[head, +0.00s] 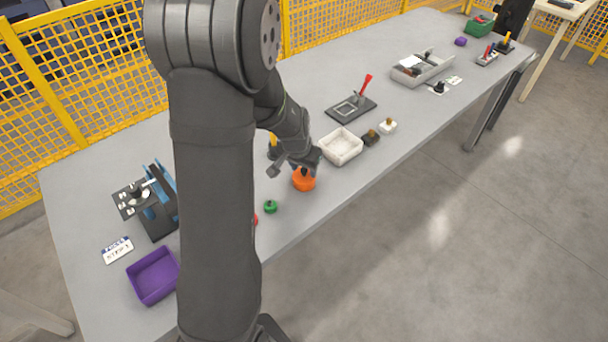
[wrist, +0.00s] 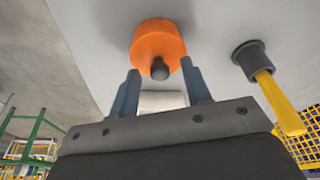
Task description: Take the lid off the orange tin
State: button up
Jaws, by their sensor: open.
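The orange tin (head: 304,181) stands upright on the grey table near its front edge, with a dark knob on its lid. In the wrist view the tin (wrist: 157,40) and its dark knob (wrist: 160,70) lie just beyond the fingertips. My gripper (head: 296,167) is close above and beside the tin in the head view. In the wrist view my gripper (wrist: 159,74) is open and empty, with one finger to each side of the knob's line. Whether a finger touches the tin cannot be told. The seam of the lid is not visible.
A white tray (head: 341,147) stands to the right of the tin, and a green knobbed piece (head: 271,206) to its left. A yellow-handled tool in a dark holder (wrist: 270,88) is close beside my gripper. A purple bin (head: 153,276) is at the front left. My arm hides part of the table.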

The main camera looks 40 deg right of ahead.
jog(key=shift+f, duration=0.1)
jog(key=shift+c, duration=0.4)
grip_shut()
